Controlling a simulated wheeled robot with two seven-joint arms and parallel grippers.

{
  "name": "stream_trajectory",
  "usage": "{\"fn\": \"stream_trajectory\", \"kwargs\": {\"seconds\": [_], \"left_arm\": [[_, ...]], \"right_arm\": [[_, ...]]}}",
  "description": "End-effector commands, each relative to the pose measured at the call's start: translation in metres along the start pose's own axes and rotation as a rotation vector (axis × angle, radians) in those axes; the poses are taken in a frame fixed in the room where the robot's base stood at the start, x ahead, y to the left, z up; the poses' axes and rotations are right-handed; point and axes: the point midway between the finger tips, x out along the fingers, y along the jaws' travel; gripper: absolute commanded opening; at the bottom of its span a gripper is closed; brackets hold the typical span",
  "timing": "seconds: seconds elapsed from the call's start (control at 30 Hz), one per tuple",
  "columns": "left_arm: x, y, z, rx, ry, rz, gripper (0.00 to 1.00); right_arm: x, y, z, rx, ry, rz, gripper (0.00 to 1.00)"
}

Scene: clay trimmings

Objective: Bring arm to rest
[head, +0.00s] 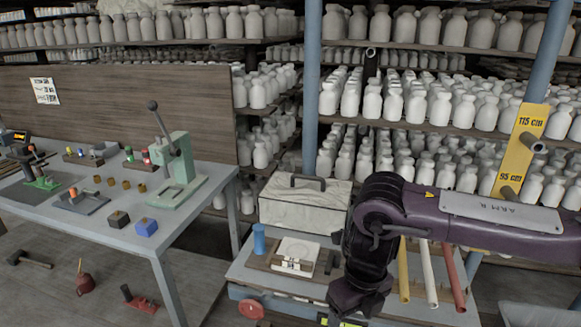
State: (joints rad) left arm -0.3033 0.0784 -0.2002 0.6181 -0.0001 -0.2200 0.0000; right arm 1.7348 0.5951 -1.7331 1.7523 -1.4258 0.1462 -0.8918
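My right arm (470,213), purple and dark with an "ARM R" label, comes in from the right and bends down at its dark elbow in front of the low bench. Its lower end, with my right gripper (342,318), hangs at the bottom edge of the head view over the bench front. The fingers are dark and largely cut off, so I cannot tell whether they are open or shut, or whether they hold anything. My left arm and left gripper are not in view.
The low bench (243,275) holds a white case (304,205), a blue cup (259,239), and a white block on a board (298,250). Yellow, white and red rods (428,272) lie beside my arm. A green lever press (172,165) stands on the left table. Bottle shelves fill the back.

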Motion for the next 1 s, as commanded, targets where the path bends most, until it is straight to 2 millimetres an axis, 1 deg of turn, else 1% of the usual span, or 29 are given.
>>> {"fn": "stream_trajectory", "kwargs": {"seconds": [0.13, 0.27, 0.37, 0.57, 0.6, 0.67, 0.73, 0.83, 0.87, 0.9, 0.97, 1.0], "left_arm": [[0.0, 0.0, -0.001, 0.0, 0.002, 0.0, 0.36], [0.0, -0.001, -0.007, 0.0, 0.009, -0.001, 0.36], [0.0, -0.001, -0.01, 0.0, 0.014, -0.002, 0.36], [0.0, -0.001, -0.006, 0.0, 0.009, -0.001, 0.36], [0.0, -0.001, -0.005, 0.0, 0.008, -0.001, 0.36], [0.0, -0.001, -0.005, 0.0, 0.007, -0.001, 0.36], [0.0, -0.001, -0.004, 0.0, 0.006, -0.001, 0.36], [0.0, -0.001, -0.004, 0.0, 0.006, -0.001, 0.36], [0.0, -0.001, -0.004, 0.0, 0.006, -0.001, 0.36], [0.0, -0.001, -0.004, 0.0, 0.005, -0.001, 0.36], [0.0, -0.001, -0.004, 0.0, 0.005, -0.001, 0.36], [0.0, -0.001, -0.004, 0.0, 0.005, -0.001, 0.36]], "right_arm": [[0.011, 0.017, 0.013, 0.035, -0.023, 0.064, 0.67], [0.021, 0.035, 0.029, 0.082, -0.052, 0.138, 0.67], [0.03, 0.053, 0.044, 0.134, -0.078, 0.215, 0.67], [0.051, 0.092, 0.082, 0.308, -0.131, 0.419, 0.67], [0.058, 0.101, 0.092, 0.365, -0.14, 0.475, 0.67], [0.068, 0.113, 0.108, 0.47, -0.154, 0.567, 0.67], [0.083, 0.122, 0.129, 0.627, -0.164, 0.685, 0.67], [0.111, 0.122, 0.153, 0.889, -0.167, 0.838, 0.67], [0.122, 0.119, 0.158, 0.974, -0.164, 0.877, 0.67], [0.138, 0.112, 0.163, 1.093, -0.158, 0.925, 0.67], [0.168, 0.099, 0.166, 1.28, -0.146, 0.984, 0.67], [0.191, 0.089, 0.163, 1.411, -0.134, 1.014, 0.67]]}}
